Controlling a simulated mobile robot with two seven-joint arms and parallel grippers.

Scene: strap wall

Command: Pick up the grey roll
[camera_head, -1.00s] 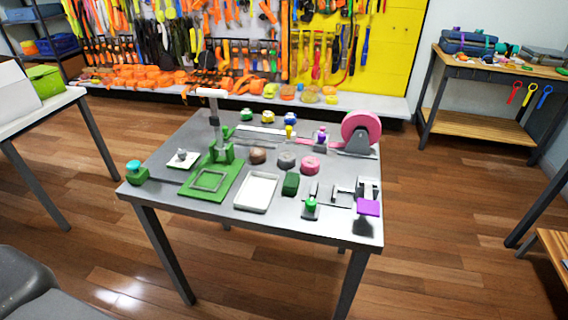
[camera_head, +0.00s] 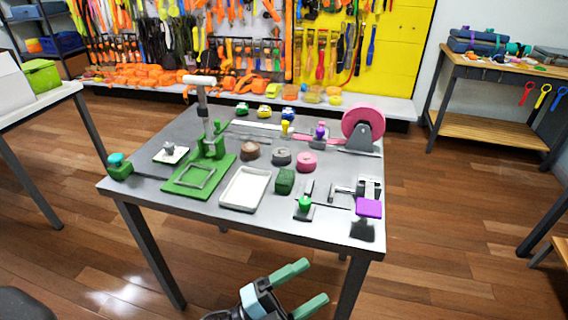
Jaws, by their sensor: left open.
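The grey roll (camera_head: 280,156) lies flat on the grey table (camera_head: 225,219), between a brown roll (camera_head: 250,151) on its left and a pink roll (camera_head: 307,162) on its right. It looks close to the pink roll. My left gripper (camera_head: 307,286) shows at the bottom of the view, with two green fingers spread apart and nothing between them. It is in front of the table's near edge, well short of the grey roll. My right gripper is not in view.
A white tray (camera_head: 245,188) and a dark green block (camera_head: 285,181) stand in front of the rolls. A green press (camera_head: 211,147) stands to the left, a large pink reel (camera_head: 363,123) at the back right.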

